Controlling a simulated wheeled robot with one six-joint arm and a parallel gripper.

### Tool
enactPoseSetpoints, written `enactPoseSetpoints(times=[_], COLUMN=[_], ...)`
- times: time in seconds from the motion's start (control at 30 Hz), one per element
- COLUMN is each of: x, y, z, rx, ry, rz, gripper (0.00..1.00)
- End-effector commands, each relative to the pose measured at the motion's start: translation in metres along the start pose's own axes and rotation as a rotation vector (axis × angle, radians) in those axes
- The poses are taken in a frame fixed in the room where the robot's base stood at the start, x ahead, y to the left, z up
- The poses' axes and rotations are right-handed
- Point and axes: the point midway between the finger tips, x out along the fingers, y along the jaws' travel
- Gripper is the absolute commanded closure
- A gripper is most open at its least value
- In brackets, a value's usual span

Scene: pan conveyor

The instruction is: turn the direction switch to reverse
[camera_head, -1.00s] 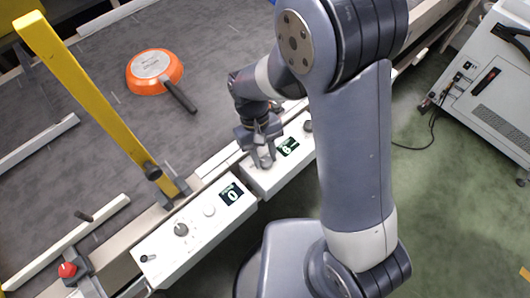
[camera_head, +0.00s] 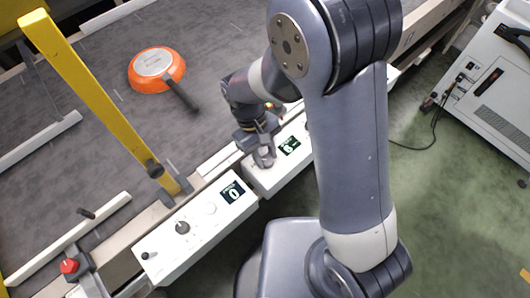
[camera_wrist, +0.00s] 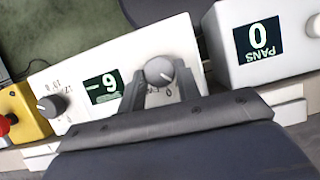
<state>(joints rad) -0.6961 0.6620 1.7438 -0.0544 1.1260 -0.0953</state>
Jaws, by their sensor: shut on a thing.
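The direction switch is a round grey knob (camera_wrist: 160,72) with a pale pointer line, on a white control box (camera_wrist: 125,62) beside a lit green display. In the wrist view my gripper (camera_wrist: 162,88) has one finger on each side of the knob and is shut on it. Small lettering and a 0 are printed by the knob, partly hidden by the fingers. I cannot read the pointer's setting for sure. In the head view my gripper (camera_head: 264,160) is down at the near end of the white box (camera_head: 268,182), and its fingers hide the knob.
A second white box (camera_head: 190,235) with a PANS display reading 0 stands close by. Another knob (camera_wrist: 52,106) and a red button (camera_wrist: 5,124) lie left in the wrist view. An orange pan (camera_head: 156,70) lies on the grey belt (camera_head: 225,50), near a yellow bar (camera_head: 90,95).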

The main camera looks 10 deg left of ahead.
Motion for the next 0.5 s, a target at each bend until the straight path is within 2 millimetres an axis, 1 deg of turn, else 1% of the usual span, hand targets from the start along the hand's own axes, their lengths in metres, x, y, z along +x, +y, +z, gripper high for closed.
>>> enactPoseSetpoints(times=[0.03, 0.27, 0.3, 0.5], x=[0.0001, 0.0001, 0.0001, -0.0003], y=[0.0000, 0.0000, 0.0000, 0.0000], z=[-0.0003, -0.0002, -0.0001, -0.0001], rx=[0.001, 0.001, 0.001, 0.001], ry=[0.001, 0.001, 0.000, 0.000], rz=[0.000, -0.001, -0.001, -0.001], gripper=[0.67, 0.48, 0.46, 0.46])
